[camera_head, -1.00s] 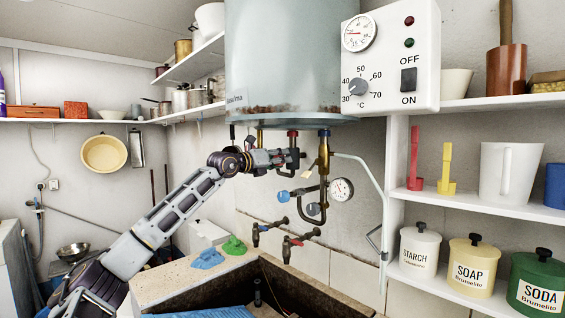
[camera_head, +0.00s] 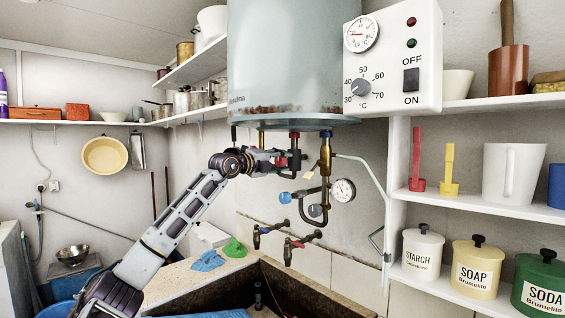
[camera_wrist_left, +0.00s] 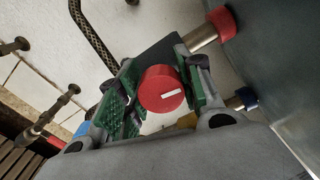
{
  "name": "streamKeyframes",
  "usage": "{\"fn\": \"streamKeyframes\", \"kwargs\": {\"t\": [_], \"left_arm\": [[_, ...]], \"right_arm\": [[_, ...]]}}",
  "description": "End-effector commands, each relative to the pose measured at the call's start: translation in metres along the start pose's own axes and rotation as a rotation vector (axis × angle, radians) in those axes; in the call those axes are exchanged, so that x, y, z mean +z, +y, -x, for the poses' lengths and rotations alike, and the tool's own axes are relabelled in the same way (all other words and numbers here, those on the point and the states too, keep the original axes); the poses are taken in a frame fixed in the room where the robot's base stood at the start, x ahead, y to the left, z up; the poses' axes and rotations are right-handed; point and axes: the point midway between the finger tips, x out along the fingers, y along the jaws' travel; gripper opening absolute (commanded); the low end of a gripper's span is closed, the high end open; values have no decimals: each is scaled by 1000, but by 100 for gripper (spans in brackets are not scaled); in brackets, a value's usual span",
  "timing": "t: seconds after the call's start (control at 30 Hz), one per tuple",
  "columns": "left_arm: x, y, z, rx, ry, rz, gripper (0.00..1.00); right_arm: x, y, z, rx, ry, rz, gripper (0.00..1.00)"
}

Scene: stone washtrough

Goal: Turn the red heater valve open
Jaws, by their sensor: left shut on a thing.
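The red heater valve shows in the left wrist view as a round red knob (camera_wrist_left: 162,90) with a white bar mark on its face. My left gripper (camera_head: 288,161) is under the heater tank (camera_head: 283,60), among its pipes. In the left wrist view its green-padded fingers (camera_wrist_left: 163,84) are shut on the knob, one on each side. In the head view the gripper mostly hides the knob. My right gripper is in neither view.
Beside the gripper are a brass pipe (camera_head: 325,155), a blue-handled valve (camera_head: 285,198) and a round gauge (camera_head: 343,190). Two taps hang over the stone trough (camera_head: 180,277). A control box (camera_head: 392,60) and shelf (camera_head: 490,203) stand right.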

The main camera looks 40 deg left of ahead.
Motion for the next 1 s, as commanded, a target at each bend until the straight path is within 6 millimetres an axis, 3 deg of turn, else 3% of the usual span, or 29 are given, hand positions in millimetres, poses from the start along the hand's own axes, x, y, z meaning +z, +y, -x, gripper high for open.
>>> {"fn": "streamKeyframes", "kwargs": {"t": [0.3, 0.83, 0.87, 1.0], "left_arm": [[-2, -1, -2, -2, -1, 133, 12], [-3, -3, -3, -3, 0, 159, 12], [-3, -3, -3, -3, 0, 159, 40], [-2, -2, -3, -2, -1, 158, 58]], "right_arm": [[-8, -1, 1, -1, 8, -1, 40], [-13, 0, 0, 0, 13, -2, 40], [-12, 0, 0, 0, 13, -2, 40], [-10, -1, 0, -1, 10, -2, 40]]}}
